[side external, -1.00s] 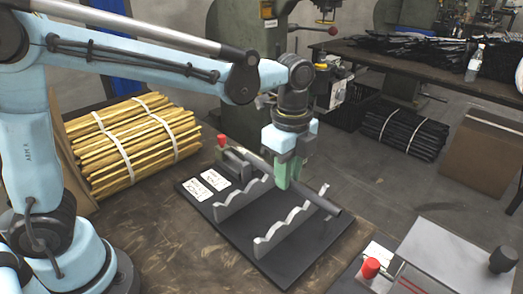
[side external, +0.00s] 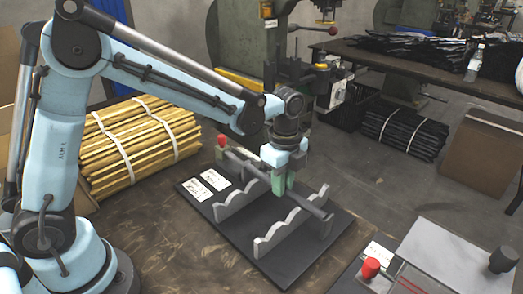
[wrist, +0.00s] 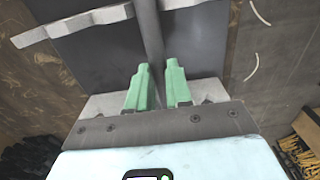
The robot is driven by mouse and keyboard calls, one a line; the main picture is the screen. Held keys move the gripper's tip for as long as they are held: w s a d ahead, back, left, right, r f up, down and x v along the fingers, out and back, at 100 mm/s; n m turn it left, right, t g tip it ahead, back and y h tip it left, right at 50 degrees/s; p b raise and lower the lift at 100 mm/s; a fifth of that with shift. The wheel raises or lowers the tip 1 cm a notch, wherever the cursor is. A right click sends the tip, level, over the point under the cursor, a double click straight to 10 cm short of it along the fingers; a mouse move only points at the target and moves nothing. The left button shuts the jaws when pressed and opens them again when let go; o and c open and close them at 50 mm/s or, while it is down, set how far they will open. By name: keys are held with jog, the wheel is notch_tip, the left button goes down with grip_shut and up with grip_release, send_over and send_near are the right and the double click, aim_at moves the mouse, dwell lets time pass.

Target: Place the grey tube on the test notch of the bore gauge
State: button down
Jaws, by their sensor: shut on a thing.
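The grey tube (side external: 316,211) is a long thin rod, held roughly level across the bore gauge. My gripper (side external: 283,187) has green fingertips, shut on the tube's middle. The wrist view shows the tube (wrist: 150,35) running between the fingertips (wrist: 158,88). The bore gauge has a dark base plate (side external: 290,262) and two grey wavy notched rails (side external: 290,222). The tube crosses above both rails near their far ends. I cannot tell whether it touches a notch. Two white labels (side external: 210,182) lie on the plate's left side; their writing is too small to read.
A red-knobbed fixture (side external: 222,142) is at the gauge's back left. Another device with a red knob (side external: 371,268) and a grey plate (side external: 450,255) stands at front right. Strapped yellow bars (side external: 135,145) lie at left. The brown tabletop (side external: 190,250) is clear in front of the gauge.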

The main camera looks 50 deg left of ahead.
jog(key=shift+f, duration=0.1)
jog(key=c, duration=1)
grip_release()
jog(key=shift+c, duration=0.2)
notch_tip(320, 180, up, 11)
jog(key=s+a+f+n+t, duration=0.2)
jog(key=s+a+n+t, duration=0.5)
jog(key=s+n, duration=0.5)
jog(key=shift+s+a+f+n, duration=0.3)
jog(key=shift+a+n, duration=0.2)
jog(key=shift+n, duration=2.5)
